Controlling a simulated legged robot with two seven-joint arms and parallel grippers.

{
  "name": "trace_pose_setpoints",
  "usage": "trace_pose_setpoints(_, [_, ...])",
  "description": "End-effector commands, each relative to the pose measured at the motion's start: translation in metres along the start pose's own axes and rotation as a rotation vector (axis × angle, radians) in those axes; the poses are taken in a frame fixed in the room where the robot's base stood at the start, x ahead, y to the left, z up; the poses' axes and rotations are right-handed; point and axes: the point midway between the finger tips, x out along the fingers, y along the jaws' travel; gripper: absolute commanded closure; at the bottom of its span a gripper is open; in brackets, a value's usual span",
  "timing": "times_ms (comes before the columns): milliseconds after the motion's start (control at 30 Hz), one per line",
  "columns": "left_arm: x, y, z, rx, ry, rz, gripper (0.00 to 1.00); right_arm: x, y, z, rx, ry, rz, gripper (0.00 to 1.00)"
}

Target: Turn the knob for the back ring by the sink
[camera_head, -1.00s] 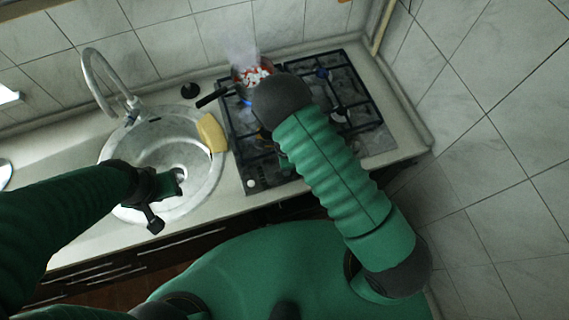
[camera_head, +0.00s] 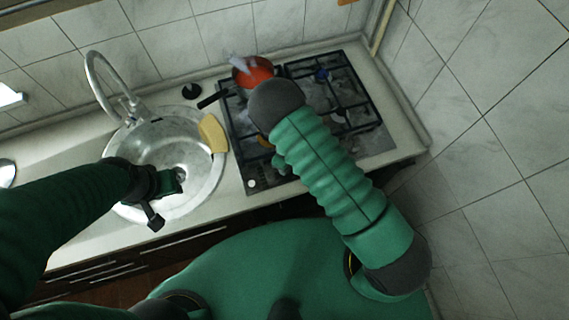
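The gas hob (camera_head: 262,187) is right of the sink. A white knob (camera_head: 251,183) shows at its front left corner; any other knobs are hidden by my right arm. On the back ring by the sink stands a pot (camera_head: 252,70) with red contents and a dark handle, partly behind my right arm. No flame clearly shows under it now. My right arm crosses over the hob and hides its own gripper. My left gripper (camera_head: 165,198) is over the front of the sink, away from the hob; its finger opening is unclear.
The round steel sink (camera_head: 150,150) has a tall curved tap (camera_head: 100,75). A yellow sponge (camera_head: 213,133) lies on its right rim. A black round item (camera_head: 191,90) sits behind it. Tiled walls close off the back and right.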

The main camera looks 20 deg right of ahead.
Motion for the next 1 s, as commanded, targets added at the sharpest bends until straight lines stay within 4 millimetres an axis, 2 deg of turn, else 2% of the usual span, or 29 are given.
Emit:
trace_pose_setpoints(433, [-0.0002, 0.0000, -0.0001, 0.000, 0.000, 0.000, 0.64, 0.0006, -0.0021, -0.0040, 0.013, 0.006, -0.004, 1.00])
trace_pose_setpoints(467, [-0.0002, 0.0000, -0.0001, 0.000, 0.000, 0.000, 0.64, 0.0006, -0.0020, -0.0040, 0.013, 0.006, -0.004, 0.65])
trace_pose_setpoints(600, [-0.0002, 0.0000, -0.0001, 0.000, 0.000, 0.000, 0.64, 0.0005, -0.0009, -0.0029, 0.011, 0.005, -0.002, 0.46])
trace_pose_setpoints(867, [-0.0004, 0.0000, -0.0001, 0.000, 0.000, 0.000, 0.64, 0.0000, 0.0012, -0.0004, 0.009, 0.004, -0.001, 0.46])
trace_pose_setpoints(1000, [-0.0076, 0.0000, -0.0018, 0.000, 0.000, 0.000, 0.64, -0.0081, 0.0013, 0.0000, 0.009, 0.003, 0.000, 0.46])
